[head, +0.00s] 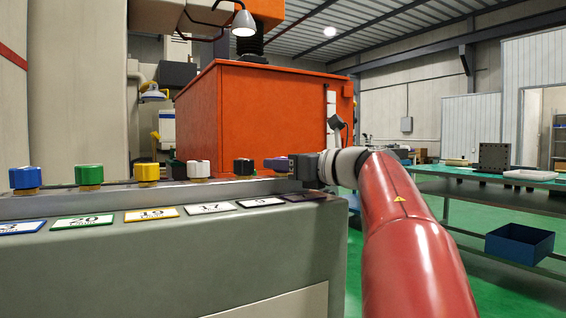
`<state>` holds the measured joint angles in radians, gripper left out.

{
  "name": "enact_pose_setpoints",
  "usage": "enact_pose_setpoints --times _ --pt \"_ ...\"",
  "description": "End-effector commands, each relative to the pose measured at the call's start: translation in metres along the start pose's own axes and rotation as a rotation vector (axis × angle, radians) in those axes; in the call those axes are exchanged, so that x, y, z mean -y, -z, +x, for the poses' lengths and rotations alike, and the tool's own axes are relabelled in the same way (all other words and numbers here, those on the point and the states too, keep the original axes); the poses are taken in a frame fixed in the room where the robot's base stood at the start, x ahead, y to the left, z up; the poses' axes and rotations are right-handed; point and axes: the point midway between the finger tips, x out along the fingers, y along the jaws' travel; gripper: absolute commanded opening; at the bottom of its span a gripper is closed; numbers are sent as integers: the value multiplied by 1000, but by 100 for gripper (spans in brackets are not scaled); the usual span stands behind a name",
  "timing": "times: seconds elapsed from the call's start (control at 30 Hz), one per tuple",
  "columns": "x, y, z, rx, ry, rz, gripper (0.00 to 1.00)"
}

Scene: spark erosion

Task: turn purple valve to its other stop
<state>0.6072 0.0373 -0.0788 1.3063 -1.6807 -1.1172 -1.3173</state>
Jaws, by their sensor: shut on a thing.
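The purple valve (275,163) is the last in a row of coloured knobs, at the right end of the grey ledge. My gripper (289,165) comes in from the right and is shut on the purple valve. The dark gripper body hides the right part of the valve. Only a small purple part shows left of the jaws, so I cannot tell which stop the valve is at. The label plate (304,197) below it is dark-edged and hard to read.
Black (243,166), white (198,170), yellow (147,172), green (89,175) and blue (25,178) knobs stand left along the ledge (110,204). An orange tank (250,120) rises behind. A green-topped workbench (490,178) stands at right, with a blue bin (519,244) on its lower shelf.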

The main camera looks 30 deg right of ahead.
Motion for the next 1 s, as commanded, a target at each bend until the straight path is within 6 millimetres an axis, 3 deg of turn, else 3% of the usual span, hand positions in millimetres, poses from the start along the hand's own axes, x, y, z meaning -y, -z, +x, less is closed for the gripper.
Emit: enact_pose_setpoints --times 0.5,1.0 --pt "1 -2 0 0 -341 0 13" --pt "0 0 0 0 -462 0 13"
